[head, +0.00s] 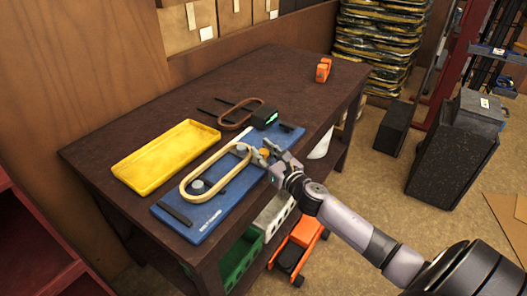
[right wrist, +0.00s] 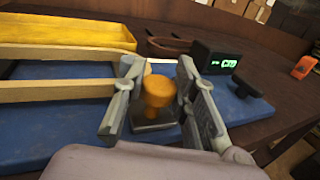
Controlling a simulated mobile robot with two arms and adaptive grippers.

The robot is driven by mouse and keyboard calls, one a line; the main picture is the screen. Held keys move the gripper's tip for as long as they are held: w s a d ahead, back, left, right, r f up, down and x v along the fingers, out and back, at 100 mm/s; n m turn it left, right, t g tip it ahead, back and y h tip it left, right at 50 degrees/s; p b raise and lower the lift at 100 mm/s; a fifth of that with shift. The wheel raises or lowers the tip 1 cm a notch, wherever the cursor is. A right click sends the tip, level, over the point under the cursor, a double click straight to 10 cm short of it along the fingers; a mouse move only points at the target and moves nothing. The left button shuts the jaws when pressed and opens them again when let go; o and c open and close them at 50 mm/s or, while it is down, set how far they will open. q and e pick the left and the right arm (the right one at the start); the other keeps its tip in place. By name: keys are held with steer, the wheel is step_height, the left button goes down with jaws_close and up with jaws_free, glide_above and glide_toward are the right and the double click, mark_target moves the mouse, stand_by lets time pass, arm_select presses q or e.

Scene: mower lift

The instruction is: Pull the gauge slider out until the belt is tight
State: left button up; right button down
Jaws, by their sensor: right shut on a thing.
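The blue board (head: 204,226) lies on the brown table with a cream belt (right wrist: 60,91) looped on it. A grey round pulley (head: 197,187) sits inside the loop's near end. The slider's orange knob (right wrist: 158,93) stands on a dark base (right wrist: 154,122) at the belt's right end. My right gripper (right wrist: 158,68) is shut on the knob, one finger on each side. In the head view, the gripper hides part of the knob and board. The gauge (right wrist: 224,61) is a black box with a lit green display, too small to read surely. My left gripper is not in view.
A yellow tray (head: 166,153) lies left of the board. A brown belt loop (head: 238,111) and thin dark rods lie behind it. An orange object (head: 323,70) stands at the far right of the table. The table's back right is mostly clear.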

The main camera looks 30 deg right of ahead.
steer(key=shift+d, duration=0.1)
steer(key=shift+w+d+b, duration=0.15)
steer(key=shift+w+d, duration=0.1)
steer(key=shift+d, duration=0.3)
steer(key=shift+w+d+b, duration=0.15)
steer(key=shift+w+d, duration=0.1)
steer(key=shift+d, duration=0.25)
steer(key=c, duration=1.3)
jaws_free()
steer(key=shift+s, duration=0.15)
steer(key=s, duration=1.1)
steer(key=shift+s, duration=0.4)
